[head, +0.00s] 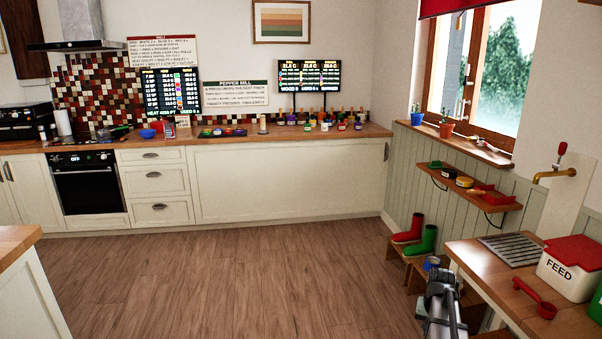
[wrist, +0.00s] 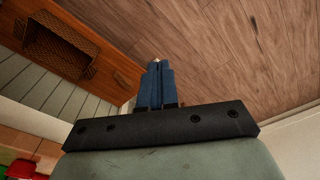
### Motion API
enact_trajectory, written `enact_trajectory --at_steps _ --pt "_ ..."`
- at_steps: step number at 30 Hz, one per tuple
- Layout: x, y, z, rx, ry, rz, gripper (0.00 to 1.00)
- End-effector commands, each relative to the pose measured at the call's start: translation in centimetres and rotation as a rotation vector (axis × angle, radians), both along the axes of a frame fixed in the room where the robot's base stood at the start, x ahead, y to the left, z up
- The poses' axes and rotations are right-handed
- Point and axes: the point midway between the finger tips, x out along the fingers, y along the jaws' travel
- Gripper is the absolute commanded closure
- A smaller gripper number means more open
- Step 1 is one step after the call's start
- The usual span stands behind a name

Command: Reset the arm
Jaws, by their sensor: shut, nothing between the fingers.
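My gripper (wrist: 156,66) shows in the wrist view with its blue fingers pressed together and nothing between them. It points out over bare wooden floor. In the head view my arm comes in at the lower right, and the end of my gripper (head: 433,264) is small and hard to make out there. It is left of the wooden side counter and in front of the boots. I see no object held.
The side counter carries a FEED bin (head: 575,267), a red scoop (head: 535,298) and a metal grate (head: 511,249). Red boots (head: 408,232) and green boots (head: 424,240) stand on a low wooden step. A wall shelf (head: 470,186) is above. The floor (head: 240,285) is clear.

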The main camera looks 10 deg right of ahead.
Motion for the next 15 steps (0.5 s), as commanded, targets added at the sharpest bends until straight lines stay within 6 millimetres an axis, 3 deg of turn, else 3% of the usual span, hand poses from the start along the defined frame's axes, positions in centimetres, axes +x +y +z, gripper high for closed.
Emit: enact_trajectory --at_steps 1,3,8,15 --pt "0.1 2.5 -1.2 0.004 0.006 0.039 1.0" --pt "0.3 5.4 -2.5 0.008 0.013 0.087 1.0" --pt "0.3 11.8 -5.3 0.016 0.027 0.195 1.0" --pt "-1.3 20.9 -9.2 0.026 0.049 0.356 1.0"
